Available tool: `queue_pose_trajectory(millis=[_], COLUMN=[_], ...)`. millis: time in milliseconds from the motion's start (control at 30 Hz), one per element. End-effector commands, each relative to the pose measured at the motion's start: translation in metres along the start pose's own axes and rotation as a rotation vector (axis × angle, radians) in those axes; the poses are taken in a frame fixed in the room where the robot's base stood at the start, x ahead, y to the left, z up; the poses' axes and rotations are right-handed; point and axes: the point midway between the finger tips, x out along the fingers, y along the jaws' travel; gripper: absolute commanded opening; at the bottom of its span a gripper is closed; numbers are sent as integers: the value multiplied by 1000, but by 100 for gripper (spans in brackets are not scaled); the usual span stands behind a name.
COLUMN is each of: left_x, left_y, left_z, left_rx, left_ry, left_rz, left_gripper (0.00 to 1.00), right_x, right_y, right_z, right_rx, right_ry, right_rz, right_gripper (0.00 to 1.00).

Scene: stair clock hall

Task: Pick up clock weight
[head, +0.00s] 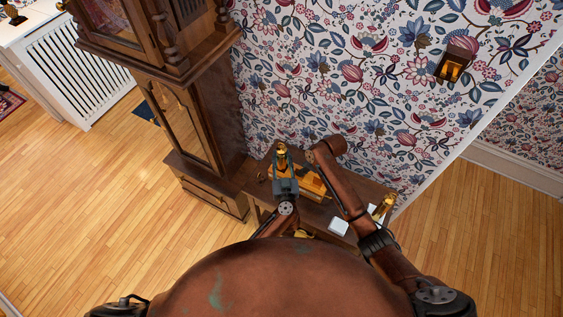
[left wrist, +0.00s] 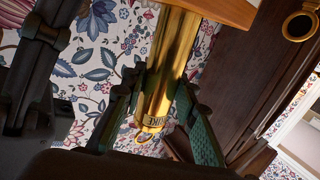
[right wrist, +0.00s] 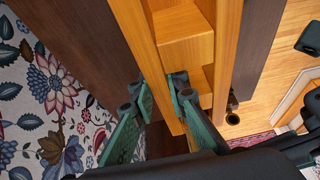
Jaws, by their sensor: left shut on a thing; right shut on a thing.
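A brass clock weight (left wrist: 174,45) is between the fingers of my left gripper (left wrist: 162,90), which is shut on it. Its label, partly hidden, ends in "IKE", and a ring shows at that end. In the head view my left gripper (head: 285,184) is over the side table, with brass (head: 281,151) showing just beyond it. My right gripper (right wrist: 162,92) is shut on a wall of the light wooden rack (right wrist: 188,55). The rack (head: 312,186) lies on the table in the head view. My right gripper is hidden there, and my right forearm covers part of the table.
A tall dark clock case (head: 205,120) stands left of the table (head: 258,190). Another brass object (head: 383,206) and a white card (head: 339,227) are at the table's right. A wall box (head: 454,66) hangs on the patterned wall. The wooden floor (head: 100,200) at left is clear.

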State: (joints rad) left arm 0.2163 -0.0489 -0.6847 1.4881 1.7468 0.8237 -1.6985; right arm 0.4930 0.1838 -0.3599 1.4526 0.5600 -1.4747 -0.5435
Motion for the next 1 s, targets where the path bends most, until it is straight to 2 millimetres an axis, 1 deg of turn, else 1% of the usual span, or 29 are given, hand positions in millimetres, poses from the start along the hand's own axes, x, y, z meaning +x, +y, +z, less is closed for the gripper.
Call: queue_pose_trajectory(millis=[33, 167, 267, 367, 600, 700, 800, 900, 1000], left_x=[1, 1, 1, 1, 1, 1, 1, 1, 1], left_y=[1, 1, 2, 1, 1, 1, 2, 2, 1], left_z=[-5, -7, -14, -27, -69, -83, -95, -102, -105], left_rx=[-2, -2, -5, -6, -6, -5, -4, -4, -2], left_ry=[8, 8, 9, 10, 11, 11, 11, 11, 9], left_rz=[1, 2, 2, 1, 1, 3, 3, 3, 3], left_gripper=[0, 0, 0, 0, 0, 0, 0, 0, 0], right_x=[-1, 0, 0, 0, 0, 0, 0, 0, 0], right_y=[1, 1, 0, 0, 0, 0, 0, 0, 0], right_z=[-1, 0, 0, 0, 0, 0, 0, 0, 0], right_rx=[0, 0, 0, 0, 0, 0, 0, 0, 0], right_ry=[1, 1, 1, 1, 0, 0, 0, 0, 0], right_rz=[2, 1, 1, 1, 0, 0, -1, -1, -1], right_gripper=[0, 0, 0, 0, 0, 0, 0, 0, 0])
